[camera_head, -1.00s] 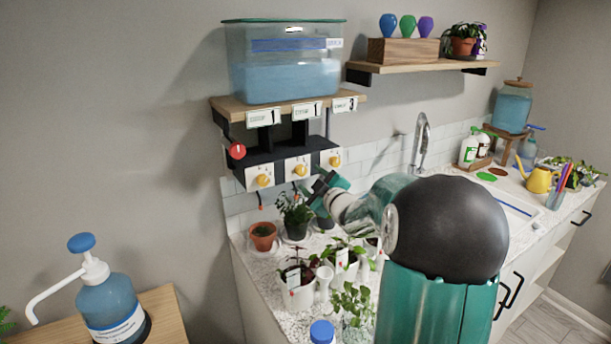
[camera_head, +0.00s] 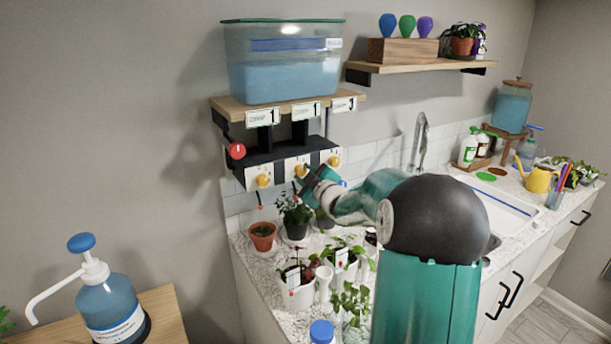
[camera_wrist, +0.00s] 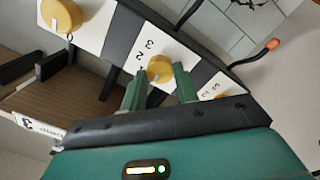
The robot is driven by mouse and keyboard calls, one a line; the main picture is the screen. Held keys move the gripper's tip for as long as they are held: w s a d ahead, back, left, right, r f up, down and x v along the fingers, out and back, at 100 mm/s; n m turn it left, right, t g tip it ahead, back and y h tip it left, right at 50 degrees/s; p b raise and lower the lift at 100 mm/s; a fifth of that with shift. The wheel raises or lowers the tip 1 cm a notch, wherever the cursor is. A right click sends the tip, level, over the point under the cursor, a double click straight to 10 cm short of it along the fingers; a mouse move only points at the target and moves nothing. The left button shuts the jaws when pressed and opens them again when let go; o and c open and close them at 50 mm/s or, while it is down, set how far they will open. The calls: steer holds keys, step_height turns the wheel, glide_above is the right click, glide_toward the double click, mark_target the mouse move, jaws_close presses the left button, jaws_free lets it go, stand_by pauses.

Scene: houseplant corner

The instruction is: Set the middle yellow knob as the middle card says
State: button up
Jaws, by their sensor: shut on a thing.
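The middle yellow knob (camera_head: 299,170) sits on the white dial plate in the middle of the black rail under the tank shelf. In the wrist view the knob (camera_wrist: 159,68) lies between the two green fingers of my gripper (camera_wrist: 160,80), which is shut on it. The numbers 2 and 3 show on the plate beside it; the rest of the dial is hidden. The head view shows my gripper (camera_head: 308,174) at this knob, coming from the right and partly covering its plate. The middle card (camera_head: 307,112) on the shelf edge reads 1.
The left yellow knob (camera_head: 263,180) and right yellow knob (camera_head: 335,161) flank the middle one closely. A red knob (camera_head: 236,151) is on the left. A blue water tank (camera_head: 284,72) stands above. Potted plants (camera_head: 294,214) stand on the counter below.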

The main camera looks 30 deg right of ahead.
steer(key=m, duration=0.4)
steer(key=shift+d+m, duration=0.1)
steer(key=shift+m, duration=1.7)
steer(key=o, duration=1)
steer(key=s, duration=0.4)
steer(key=s+a, duration=0.1)
steer(key=s, duration=0.8)
steer(key=shift+s+a+r, duration=0.15)
steer(key=shift+s+r, duration=0.05)
steer(key=shift+s, duration=0.2)
